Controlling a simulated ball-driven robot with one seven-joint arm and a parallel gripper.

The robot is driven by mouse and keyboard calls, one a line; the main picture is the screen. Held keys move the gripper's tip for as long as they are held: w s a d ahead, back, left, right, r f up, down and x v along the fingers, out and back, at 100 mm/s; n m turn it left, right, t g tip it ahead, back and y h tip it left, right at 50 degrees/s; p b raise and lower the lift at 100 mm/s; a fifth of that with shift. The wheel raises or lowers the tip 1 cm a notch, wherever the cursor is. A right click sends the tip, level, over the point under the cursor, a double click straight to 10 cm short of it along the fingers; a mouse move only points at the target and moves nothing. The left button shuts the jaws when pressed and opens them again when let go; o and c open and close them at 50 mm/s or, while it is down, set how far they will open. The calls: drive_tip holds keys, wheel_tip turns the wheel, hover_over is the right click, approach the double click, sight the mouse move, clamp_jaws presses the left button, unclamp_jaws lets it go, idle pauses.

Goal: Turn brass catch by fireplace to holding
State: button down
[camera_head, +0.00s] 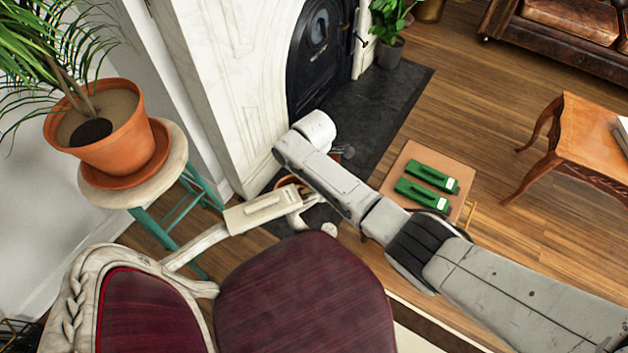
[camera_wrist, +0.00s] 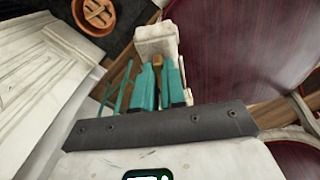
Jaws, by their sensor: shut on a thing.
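A brass-coloured piece, which looks like the catch (camera_wrist: 157,60), shows between the two teal fingers of my gripper (camera_wrist: 160,70) in the wrist view. My gripper is shut on it. Just beyond the fingertips is a cream block (camera_wrist: 156,38). My arm hides the fingers and the catch there. The catch's turned position cannot be read, since the fingers cover its sides.
A dark red chair seat (camera_head: 305,295) is close below the cream block. A potted palm (camera_head: 100,125) stands on a stool (camera_head: 135,185) at left. The marble fireplace (camera_head: 230,80) is behind. A board with green boxes (camera_head: 427,190) lies right of my arm.

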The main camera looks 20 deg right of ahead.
drive_tip(key=shift+n, duration=0.4)
drive_tip(key=c, duration=1.2)
unclamp_jaws()
wheel_tip(320, 180, up, 11)
drive_tip(key=p, duration=0.1)
drive_tip(key=shift+f, duration=0.15)
